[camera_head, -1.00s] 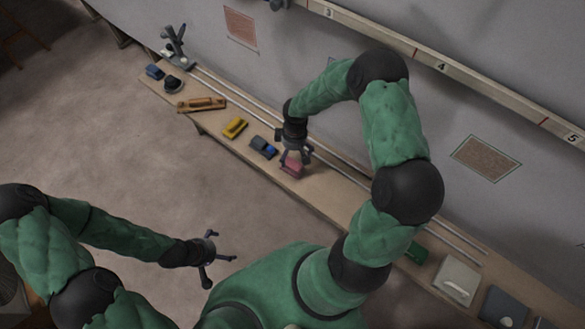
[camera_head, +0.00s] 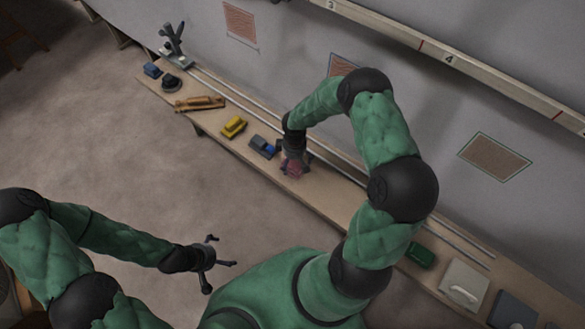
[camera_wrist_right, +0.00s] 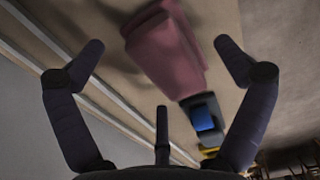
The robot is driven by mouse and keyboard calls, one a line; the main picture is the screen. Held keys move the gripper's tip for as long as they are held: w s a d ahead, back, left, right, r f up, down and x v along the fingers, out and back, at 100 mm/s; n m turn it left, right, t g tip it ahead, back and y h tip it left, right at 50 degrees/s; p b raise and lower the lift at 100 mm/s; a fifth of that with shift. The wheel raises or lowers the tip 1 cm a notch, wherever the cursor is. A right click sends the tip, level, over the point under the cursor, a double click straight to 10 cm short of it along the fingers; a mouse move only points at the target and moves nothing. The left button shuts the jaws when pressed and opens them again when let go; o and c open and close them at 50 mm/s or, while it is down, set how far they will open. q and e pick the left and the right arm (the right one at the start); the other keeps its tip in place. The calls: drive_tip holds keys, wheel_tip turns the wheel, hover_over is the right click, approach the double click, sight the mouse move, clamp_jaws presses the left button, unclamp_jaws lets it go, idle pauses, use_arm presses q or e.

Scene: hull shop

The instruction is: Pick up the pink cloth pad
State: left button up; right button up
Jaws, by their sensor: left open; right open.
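The pink cloth pad (camera_head: 296,172) lies on the long wooden bench, partly hidden under my right gripper (camera_head: 292,163) in the head view. In the right wrist view the pad (camera_wrist_right: 166,52) shows as a pink block between the spread fingers of my right gripper (camera_wrist_right: 160,46). Gaps show on both sides, and I see no finger closed on it. My left gripper (camera_head: 220,264) is open and empty, out over the floor away from the bench.
A dark and blue block (camera_head: 263,146) lies close beside the pad, with a yellow block (camera_head: 233,127) farther left. A green block (camera_head: 421,255) and a pale pad (camera_head: 465,283) lie to the right. Rails (camera_head: 330,163) run along the bench's wall side.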

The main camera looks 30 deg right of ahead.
drive_tip(key=shift+f, duration=0.8)
drive_tip(key=shift+r, duration=0.1)
drive_tip(key=c, duration=1.1)
drive_tip(key=shift+s, duration=0.1)
